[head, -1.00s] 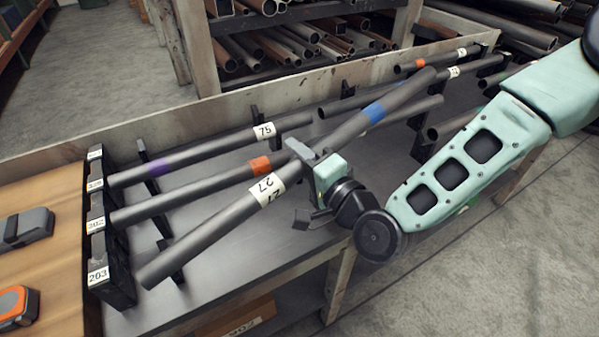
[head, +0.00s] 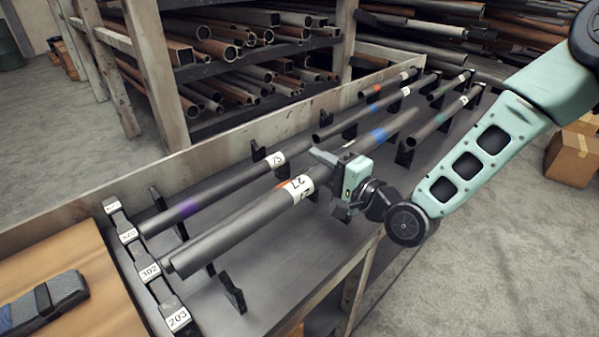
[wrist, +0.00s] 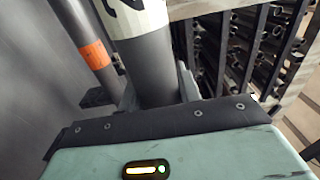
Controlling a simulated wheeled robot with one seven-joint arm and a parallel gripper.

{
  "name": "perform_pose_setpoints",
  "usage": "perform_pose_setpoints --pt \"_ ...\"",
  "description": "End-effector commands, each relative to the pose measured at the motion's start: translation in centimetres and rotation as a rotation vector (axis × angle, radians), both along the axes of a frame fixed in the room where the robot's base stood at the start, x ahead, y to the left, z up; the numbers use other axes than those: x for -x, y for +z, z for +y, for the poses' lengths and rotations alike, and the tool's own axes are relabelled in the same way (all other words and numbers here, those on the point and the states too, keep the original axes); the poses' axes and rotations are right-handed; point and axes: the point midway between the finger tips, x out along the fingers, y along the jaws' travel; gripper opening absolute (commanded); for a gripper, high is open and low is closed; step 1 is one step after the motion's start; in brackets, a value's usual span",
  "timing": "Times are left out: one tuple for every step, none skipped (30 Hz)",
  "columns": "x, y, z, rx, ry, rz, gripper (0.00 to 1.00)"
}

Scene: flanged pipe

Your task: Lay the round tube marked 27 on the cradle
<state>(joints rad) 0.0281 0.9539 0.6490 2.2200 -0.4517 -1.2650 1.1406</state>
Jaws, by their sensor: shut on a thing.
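The round grey tube marked 27 (head: 238,224) has a white label and a blue band. My gripper (head: 337,180) is shut on it near the label. Black cradle supports (head: 232,292) stand on the bench; the near one looks empty. I cannot tell whether the held tube touches any support.
A tube marked 75 (head: 235,175) with a purple band lies behind. Numbered end blocks (head: 150,271) line the left side. Several tubes rest on supports farther right. A low wooden board (head: 75,225) edges the back, with a pipe rack (head: 150,75) beyond. Bare bench (head: 290,268) shows in front.

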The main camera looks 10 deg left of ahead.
Motion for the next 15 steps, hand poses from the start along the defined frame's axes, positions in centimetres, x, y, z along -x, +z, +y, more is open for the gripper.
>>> perform_pose_setpoints --pt "-0.2 0.2 -0.3 -0.002 -0.004 -0.002 0.0" --pt "-0.3 0.1 -0.4 -0.003 -0.004 -0.001 0.0" --pt "-0.3 0.1 -0.4 -0.004 -0.004 0.0 0.0" --pt "-0.3 0.0 -0.4 -0.004 -0.004 0.0 0.0" --pt "-0.3 -0.1 -0.4 -0.004 -0.004 0.0 0.0" --pt "-0.3 -0.2 -0.4 -0.004 -0.004 0.0 0.0" --pt "-0.3 -0.3 -0.4 -0.004 -0.004 0.0 0.0" --pt "-0.3 -0.5 -0.4 -0.004 -0.003 0.0 0.0" --pt "-0.3 -0.7 -0.4 -0.004 -0.003 0.0 0.0" --pt "-0.3 -0.9 -0.4 -0.004 -0.003 0.0 0.0" --pt "-0.3 -1.1 -0.4 -0.004 -0.003 0.0 0.0" --pt "-0.3 -1.3 -0.3 -0.004 -0.003 0.0 0.0" --pt "-0.2 -1.6 -0.3 -0.004 -0.003 0.0 0.0" --pt "-0.2 -1.8 -0.3 -0.004 -0.002 0.0 0.0" --pt "-0.2 -2.1 -0.3 -0.004 -0.002 0.0 0.0"
